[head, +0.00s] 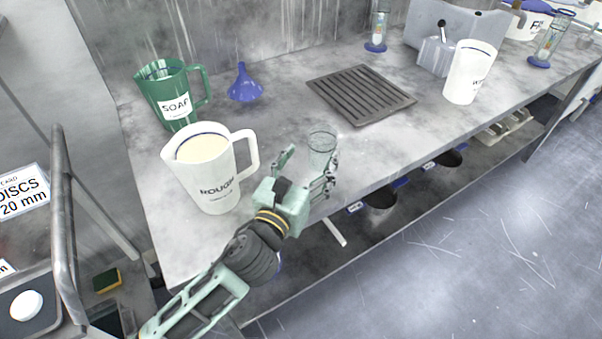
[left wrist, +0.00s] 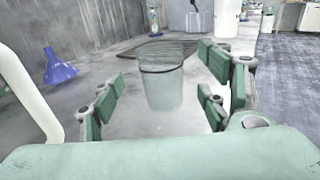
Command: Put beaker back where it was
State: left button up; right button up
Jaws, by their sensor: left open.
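A clear glass beaker (head: 321,150) stands upright on the grey counter near its front edge. In the left wrist view the beaker (left wrist: 162,85) stands between the spread fingers, with visible space beside it. My left gripper (head: 308,170) is open around the beaker, its fingers on either side of it; in the left wrist view the open gripper (left wrist: 160,105) reaches forward over the counter. My right gripper does not show in either view.
A white jug marked ROUGH (head: 205,180) stands left of the gripper, with a green SOAP jug (head: 172,100) and blue funnel (head: 243,84) behind. A dark slatted rack (head: 360,95) lies beyond the beaker. Another white jug (head: 468,75) stands farther right. Counter between is clear.

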pick_arm(q)
jog(key=v, duration=0.5)
jog(key=shift+s, duration=0.1)
